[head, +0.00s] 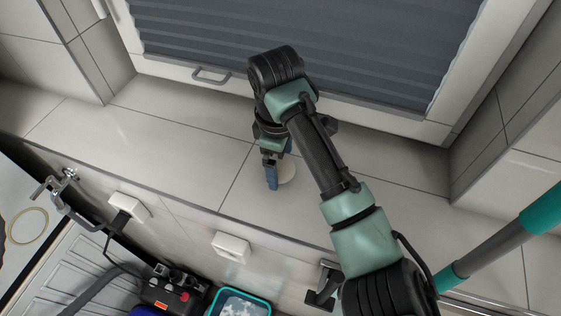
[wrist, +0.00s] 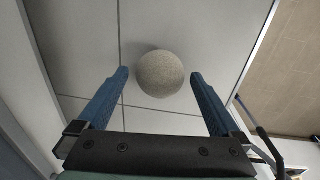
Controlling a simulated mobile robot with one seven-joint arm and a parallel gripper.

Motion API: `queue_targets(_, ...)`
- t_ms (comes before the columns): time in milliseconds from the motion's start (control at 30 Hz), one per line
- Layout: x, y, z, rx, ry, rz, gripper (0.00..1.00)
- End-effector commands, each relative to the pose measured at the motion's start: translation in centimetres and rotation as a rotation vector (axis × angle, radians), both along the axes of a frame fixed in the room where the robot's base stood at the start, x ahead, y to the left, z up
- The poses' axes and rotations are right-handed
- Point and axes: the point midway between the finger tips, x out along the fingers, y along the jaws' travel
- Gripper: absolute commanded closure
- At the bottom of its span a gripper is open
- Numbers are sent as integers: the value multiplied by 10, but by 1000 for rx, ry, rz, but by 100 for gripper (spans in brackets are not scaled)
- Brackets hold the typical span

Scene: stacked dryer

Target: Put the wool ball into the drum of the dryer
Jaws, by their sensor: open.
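The wool ball (wrist: 160,74) is a round, speckled grey-beige ball on the pale tiled ledge. My gripper (head: 277,179) reaches down over the ledge below the window. In the wrist view my gripper (wrist: 160,78) is open, with one blue finger on each side of the ball near the fingertips. Gaps show between the ball and both fingers, so it is not gripped. I cannot make out the dryer or its drum in either view.
A window with a grey pleated blind (head: 370,45) and a handle (head: 211,76) stands behind the ledge (head: 190,135). Below are a tap (head: 62,185), white wall boxes (head: 231,246) and a teal-rimmed container (head: 240,302). The ledge left of my gripper is clear.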

Motion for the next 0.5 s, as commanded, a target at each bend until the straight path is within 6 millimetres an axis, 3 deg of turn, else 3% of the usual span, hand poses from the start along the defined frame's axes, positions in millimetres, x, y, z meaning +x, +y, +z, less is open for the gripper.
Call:
queue_targets(167,-2,2,31,-1,-7,3,0)
queue_targets(300,-5,0,71,-6,-5,0,0)
queue_targets(500,-8,3,98,-4,-4,0,0)
